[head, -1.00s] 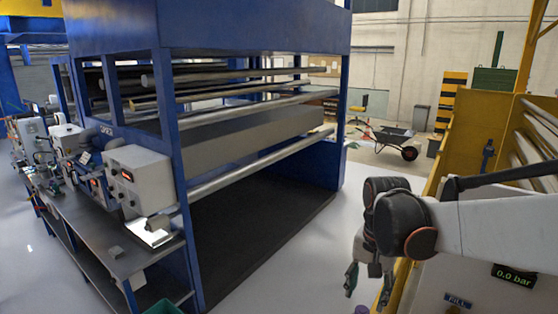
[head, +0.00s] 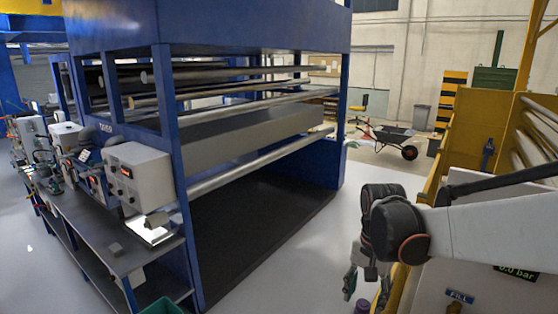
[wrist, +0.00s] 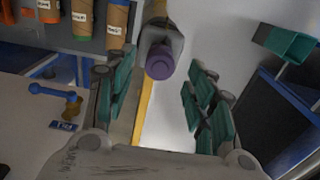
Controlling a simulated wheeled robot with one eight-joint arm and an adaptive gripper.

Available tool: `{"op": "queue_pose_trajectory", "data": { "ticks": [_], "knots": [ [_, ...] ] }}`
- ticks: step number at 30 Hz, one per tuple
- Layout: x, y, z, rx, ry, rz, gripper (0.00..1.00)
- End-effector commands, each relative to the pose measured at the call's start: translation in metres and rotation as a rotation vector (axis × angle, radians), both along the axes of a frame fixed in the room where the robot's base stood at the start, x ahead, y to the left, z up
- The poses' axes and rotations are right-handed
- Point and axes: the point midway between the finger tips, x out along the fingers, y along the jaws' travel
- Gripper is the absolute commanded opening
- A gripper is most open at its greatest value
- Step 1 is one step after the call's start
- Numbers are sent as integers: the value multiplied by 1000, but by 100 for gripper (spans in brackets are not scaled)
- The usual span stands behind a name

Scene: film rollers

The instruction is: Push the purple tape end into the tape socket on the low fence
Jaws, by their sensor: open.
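A purple cylinder (wrist: 160,64), which looks like the tape end, sits in a dark grey holder (wrist: 163,35) at the top middle of the wrist view. A small purple part (head: 362,306) also shows low in the head view, below my gripper (head: 367,286). In the wrist view my gripper (wrist: 160,98) is open, with its teal-padded fingers apart on the left and right. The purple cylinder lies ahead, between the finger lines, and nothing is held. A yellow rail (wrist: 145,112), perhaps the low fence, runs under the gripper. I cannot clearly make out the tape socket.
Several brown rolls (wrist: 117,22) stand on a shelf at the wrist view's top left. A blue valve handle (wrist: 55,95) is near my left finger. A green bin (head: 163,306) and the large blue roller machine (head: 178,170) are at left. Pale floor lies between machine and gripper.

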Motion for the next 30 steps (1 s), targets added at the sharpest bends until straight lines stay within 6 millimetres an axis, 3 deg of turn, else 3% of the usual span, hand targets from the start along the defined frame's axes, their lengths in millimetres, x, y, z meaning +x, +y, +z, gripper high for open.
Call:
{"op": "queue_pose_trajectory", "data": {
  "ticks": [6,12,30],
  "knots": [
    [0,0,-35,0,0,0,50],
    [0,0,-53,0,0,0,50],
    [0,0,-54,0,0,0,50]
  ]
}}
